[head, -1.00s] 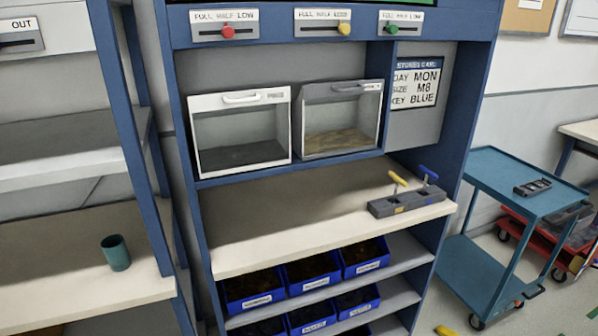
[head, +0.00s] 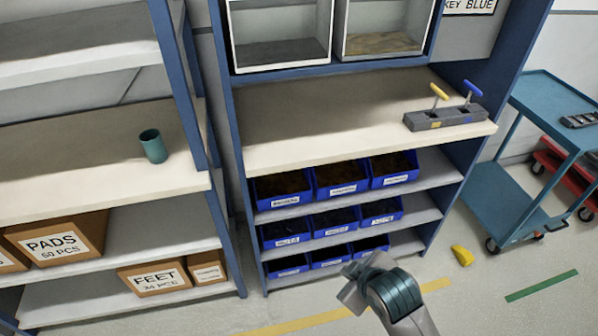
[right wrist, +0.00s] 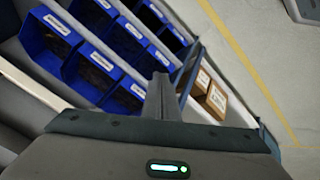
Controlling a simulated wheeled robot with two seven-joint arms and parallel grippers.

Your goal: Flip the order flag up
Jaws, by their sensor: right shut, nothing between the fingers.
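I cannot make out an order flag in either view. My right gripper (head: 355,280) is in the head view at the bottom, in front of the lower blue bins (head: 330,254). In the right wrist view its fingers (right wrist: 160,95) are together with nothing between them, and blue bins (right wrist: 130,45) lie beyond. My left gripper is in neither view.
A worktop (head: 320,128) above the bins carries a grey block (head: 440,120) with yellow and blue T-handles. A teal cup (head: 153,146) stands on the left shelf. A blue cart (head: 505,195) is at right. A yellow object (head: 462,256) lies on the floor.

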